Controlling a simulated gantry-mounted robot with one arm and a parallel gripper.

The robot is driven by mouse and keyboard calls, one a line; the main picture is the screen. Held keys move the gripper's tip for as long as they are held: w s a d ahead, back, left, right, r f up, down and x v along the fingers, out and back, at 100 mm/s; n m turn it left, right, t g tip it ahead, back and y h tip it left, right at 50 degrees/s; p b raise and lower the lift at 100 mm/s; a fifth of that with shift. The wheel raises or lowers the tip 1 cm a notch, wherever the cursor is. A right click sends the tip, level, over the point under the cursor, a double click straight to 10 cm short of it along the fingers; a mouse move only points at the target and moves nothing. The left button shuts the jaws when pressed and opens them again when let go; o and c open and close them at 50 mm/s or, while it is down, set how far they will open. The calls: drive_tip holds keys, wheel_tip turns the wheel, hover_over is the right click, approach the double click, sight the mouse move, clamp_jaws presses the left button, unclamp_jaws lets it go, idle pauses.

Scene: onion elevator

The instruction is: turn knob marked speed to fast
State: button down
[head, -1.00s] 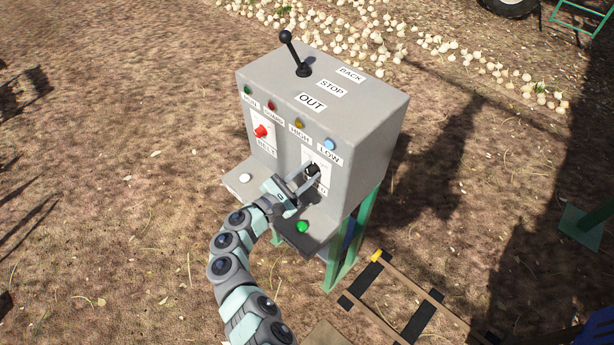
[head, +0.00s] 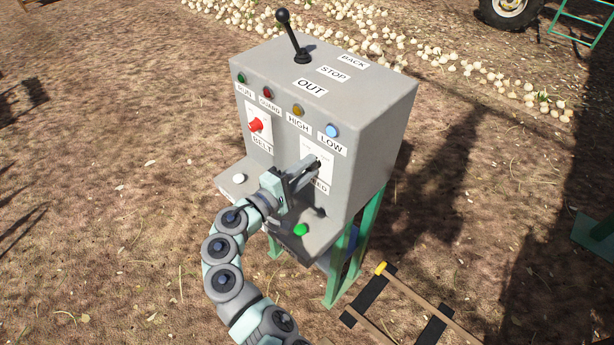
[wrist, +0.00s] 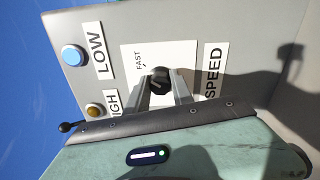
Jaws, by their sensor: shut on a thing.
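The black speed knob (wrist: 159,80) sits on a white plate (wrist: 185,50) beside the SPEED label (wrist: 213,72) in the wrist view. The word FAST is printed on the plate near the knob. My gripper (wrist: 160,88) has one finger on each side of the knob and is shut on it. In the head view my gripper (head: 312,170) reaches the plate at the right of the grey box's front and hides most of the knob and part of its label. I cannot clearly tell which way the knob's pointer faces.
A white button (head: 239,178) and a green button (head: 300,230) sit on the lower ledge. Onions (head: 400,55) lie on the ground behind.

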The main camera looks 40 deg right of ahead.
drive_tip(key=shift+f+m+b, duration=0.2)
drive_tip(key=shift+m+b, duration=0.7)
drive_tip(key=c, duration=1.1)
unclamp_jaws()
drive_tip(key=shift+r, duration=0.15)
drive_tip(key=a+p, duration=0.1)
drive_tip(key=a, duration=0.9)
drive_tip(key=shift+s+a, duration=0.35)
drive_tip(key=shift+a, duration=0.05)
